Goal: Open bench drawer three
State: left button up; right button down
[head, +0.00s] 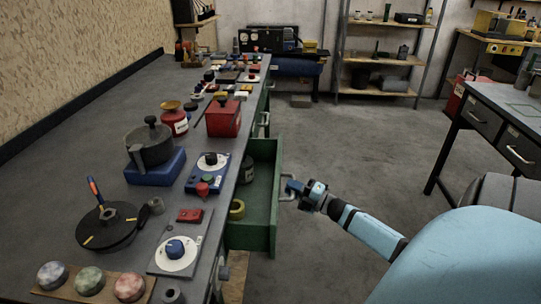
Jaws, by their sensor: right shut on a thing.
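A green bench drawer (260,222) stands pulled out from the right side of the long grey workbench (222,170). Its inside shows, with a yellow ring (237,209) and a dark round item (247,168) in it. A pale handle (287,189) is on its front. My right gripper (292,187) is shut on this handle, with the arm reaching in from the lower right. No number shows on the drawer. My left gripper is not in view.
The bench top holds a pot on a blue base (155,168), a red box (223,118) and several devices. Closed drawer handles (264,119) lie farther along the bench. A second bench (510,115) stands at right. The floor (355,140) between is clear.

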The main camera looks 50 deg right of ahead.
pick_arm(q)
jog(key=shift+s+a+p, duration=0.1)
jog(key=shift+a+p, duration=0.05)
jog(key=shift+p, duration=0.7)
pick_arm(e)
jog(key=s+d, duration=0.8)
jog(key=s, duration=0.2)
jog(key=shift+s+d, duration=0.15)
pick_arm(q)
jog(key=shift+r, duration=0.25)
pick_arm(e)
jog(key=c, duration=1.1)
grip_release()
pick_arm(q)
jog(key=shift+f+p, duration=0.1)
jog(key=shift+p, duration=0.2)
pick_arm(e)
jog(key=v, duration=1.3)
jog(key=shift+s+f, duration=0.1)
jog(key=shift+s, duration=0.3)
